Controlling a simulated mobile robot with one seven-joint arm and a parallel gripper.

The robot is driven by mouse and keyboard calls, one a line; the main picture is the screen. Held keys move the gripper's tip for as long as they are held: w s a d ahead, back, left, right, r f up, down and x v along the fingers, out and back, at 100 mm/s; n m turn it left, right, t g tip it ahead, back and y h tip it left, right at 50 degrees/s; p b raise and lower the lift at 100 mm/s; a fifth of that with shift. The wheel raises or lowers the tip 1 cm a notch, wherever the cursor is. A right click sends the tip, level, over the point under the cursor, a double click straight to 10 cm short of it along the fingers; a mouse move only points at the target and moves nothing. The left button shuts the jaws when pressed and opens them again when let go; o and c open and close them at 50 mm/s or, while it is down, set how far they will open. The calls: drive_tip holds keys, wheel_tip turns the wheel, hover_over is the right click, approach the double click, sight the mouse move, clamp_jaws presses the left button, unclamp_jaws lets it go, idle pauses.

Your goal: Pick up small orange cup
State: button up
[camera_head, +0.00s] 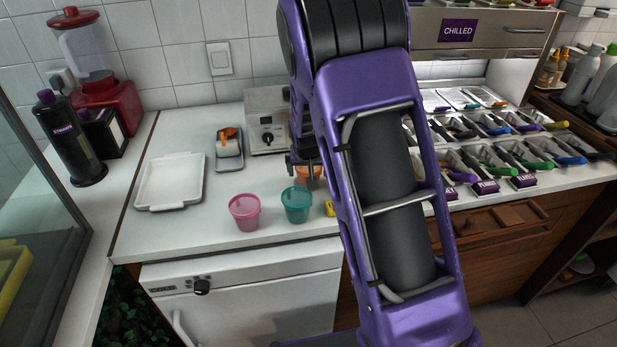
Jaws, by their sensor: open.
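A small orange cup (314,171) stands on the white counter behind the teal cup, partly hidden by my gripper and arm. My gripper (305,170) is open, with its fingers pointing down at the orange cup. One finger shows at the cup's left side. I cannot tell whether the fingers touch it, and the other finger is not clear behind my purple arm.
A teal cup (297,205) and a pink cup (245,212) stand close in front. A white tray (170,205) lies at the left. A grey appliance (267,125) stands behind. Topping bins (487,160) with colored scoops fill the right. A red blender (104,105) is back left.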

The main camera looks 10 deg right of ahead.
drive_tip(key=shift+c, duration=0.2)
drive_tip(key=c, duration=1)
